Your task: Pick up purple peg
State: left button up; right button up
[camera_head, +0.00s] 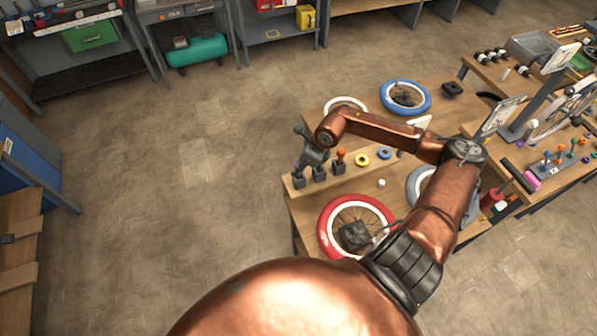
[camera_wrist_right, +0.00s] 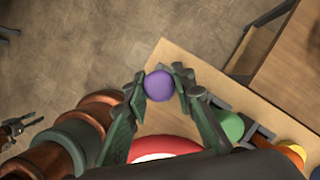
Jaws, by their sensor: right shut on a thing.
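The purple peg (camera_wrist_right: 159,85) shows its round purple head between the two fingers of my right gripper (camera_wrist_right: 160,78) in the right wrist view. The fingers are shut on it from both sides. In the head view my right gripper (camera_head: 306,146) is over the left end of the row of grey peg holders, and only a sliver of purple shows under it. I cannot tell whether the peg still sits in its holder. A gripper, seemingly my left (camera_wrist_right: 18,126), is small at the left edge of the wrist view; its jaw state is unclear.
A green peg (camera_wrist_right: 230,126) and an orange peg (camera_head: 340,155) stand beside it in the row. Yellow (camera_head: 362,160) and blue rings lie to the right. A red-tyred wheel (camera_head: 327,232) lies in front. Open floor is left of the table.

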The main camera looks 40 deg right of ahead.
grip_shut()
jog(key=shift+r, duration=0.1)
